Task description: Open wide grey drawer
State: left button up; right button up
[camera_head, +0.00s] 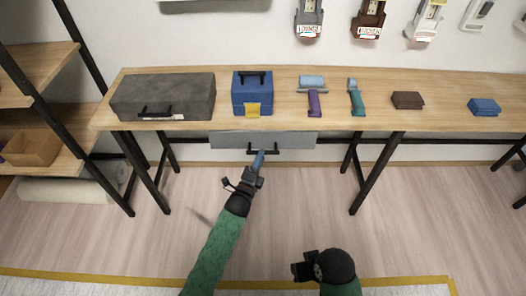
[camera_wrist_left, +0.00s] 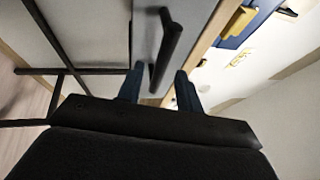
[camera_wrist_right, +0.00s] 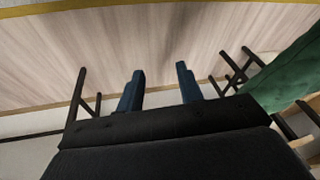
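The wide grey drawer (camera_head: 290,141) hangs under the table top, with a black bar handle (camera_head: 264,151) on its front. The handle also shows in the left wrist view (camera_wrist_left: 166,48), slanting between the fingertips. My left gripper (camera_head: 258,160) is at the handle, with its two fingers (camera_wrist_left: 158,84) apart on either side of the handle's lower end. I cannot tell whether they touch it. My right gripper (camera_wrist_right: 159,80) is open and empty over the floor, well away from the table; in the head view it is at the bottom (camera_head: 300,268).
The wooden table (camera_head: 440,95) carries a dark grey case (camera_head: 165,92), a blue toolbox (camera_head: 252,88), rollers (camera_head: 313,100) and small boxes (camera_head: 408,100). Black table legs (camera_head: 375,175) stand right of the drawer. A shelf (camera_head: 40,70) is at the left. The floor (camera_head: 420,220) in front is clear.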

pick_arm(q)
jog(key=shift+x, duration=1.65)
grip_shut()
